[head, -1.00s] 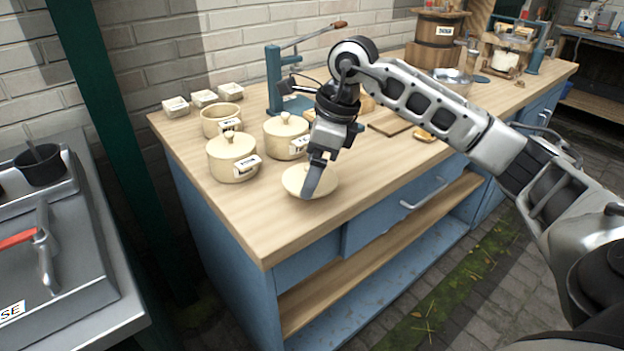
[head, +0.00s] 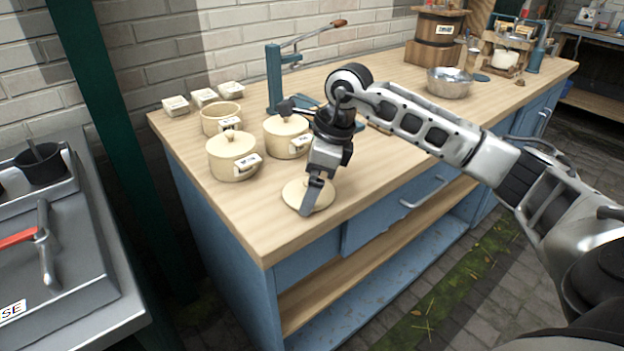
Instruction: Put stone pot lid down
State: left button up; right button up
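The stone pot lid (head: 325,196) is a round cream disc. It lies flat at the worktop's front part and appears to rest on the wood. My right gripper (head: 310,198) reaches down over its middle, with the fingers at the knob, which they hide. It looks shut on the lid. An open cream pot (head: 211,122) without a lid stands at the back left. Two more cream pots, one at the front (head: 231,163) and one to its right (head: 284,144), wear their lids. My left gripper is not in view.
The wooden worktop (head: 240,219) is clear left of the lid and along its front edge. Small labelled blocks (head: 204,97) stand by the wall. A blue lever press (head: 274,75) stands behind the pots. A metal bowl (head: 449,84) stands farther right.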

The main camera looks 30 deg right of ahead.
jog(key=v, duration=1.2)
